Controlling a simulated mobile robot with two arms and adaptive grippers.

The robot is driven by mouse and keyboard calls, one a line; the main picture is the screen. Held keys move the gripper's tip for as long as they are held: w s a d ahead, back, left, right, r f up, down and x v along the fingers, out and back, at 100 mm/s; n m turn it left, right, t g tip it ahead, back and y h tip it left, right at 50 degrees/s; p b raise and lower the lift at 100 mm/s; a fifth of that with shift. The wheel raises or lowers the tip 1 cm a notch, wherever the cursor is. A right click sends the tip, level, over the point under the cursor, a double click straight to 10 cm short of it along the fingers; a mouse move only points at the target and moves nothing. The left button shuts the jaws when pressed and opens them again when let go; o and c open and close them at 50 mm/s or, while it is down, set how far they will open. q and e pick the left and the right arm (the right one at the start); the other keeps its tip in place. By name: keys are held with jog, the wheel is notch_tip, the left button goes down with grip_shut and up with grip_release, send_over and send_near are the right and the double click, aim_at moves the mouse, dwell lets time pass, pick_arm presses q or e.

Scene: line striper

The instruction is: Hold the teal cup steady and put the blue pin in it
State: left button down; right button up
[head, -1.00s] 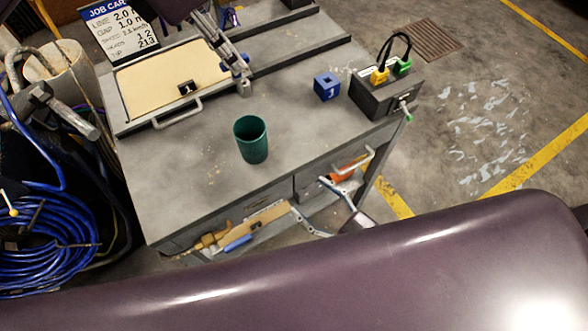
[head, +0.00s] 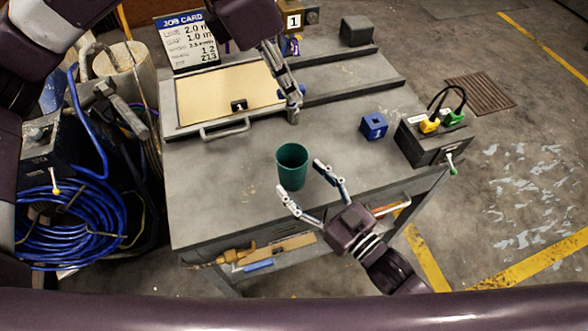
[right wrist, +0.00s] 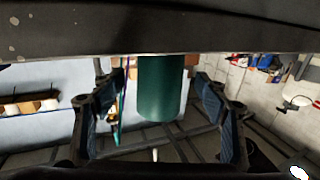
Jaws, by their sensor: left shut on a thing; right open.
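The teal cup (head: 291,172) stands upright near the front middle of the grey bench top. It also shows in the right wrist view (right wrist: 160,88), between the two fingers. My right gripper (head: 300,177) is open at the front right of the cup, its fingertips on either side of the cup's near part; I cannot tell whether they touch it. My left gripper (head: 292,105) is shut, pointing down behind the cup, near the panel's right edge. A small blue piece at its fingertips looks like the blue pin (head: 301,89), mostly hidden by the fingers.
A blue block with a hole (head: 373,127) and a dark box with yellow and green plugs (head: 432,142) stand to the right of the cup. A beige panel with a handle (head: 230,98) lies back left. The bench top left of the cup is clear.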

aim_at(284, 162)
jog(key=shift+x, duration=2)
jog(key=c, duration=1.3)
